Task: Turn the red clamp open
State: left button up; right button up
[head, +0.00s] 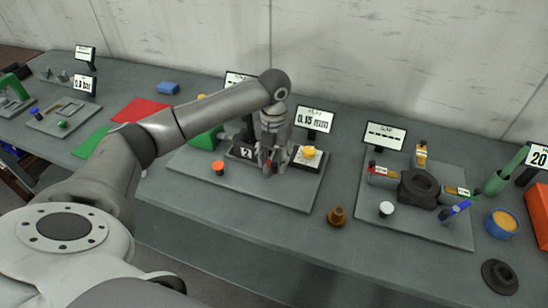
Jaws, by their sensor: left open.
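My left gripper (275,160) comes down over the middle station board (236,189), fingers pointing down and open. A small red part (268,165) shows at its fingers, mostly hidden; I cannot tell if it is a clamp or if the fingers touch it. On the right board (390,219), a dark round block (418,187) has screw pieces around it. One on its left has a red end (372,166) and a pale label. I cannot tell which red piece is the red clamp. My right gripper is not in view.
On the middle board are a green block (206,137), an orange knob (218,167) and a yellow knob (309,152). A display (314,119) reads about 0.15. A brown knob (337,216) lies near the front edge. A blue bowl (501,223) and orange box (538,212) stand at right.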

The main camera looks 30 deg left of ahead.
pick_arm(q)
jog(key=shift+f, duration=0.75)
grip_shut()
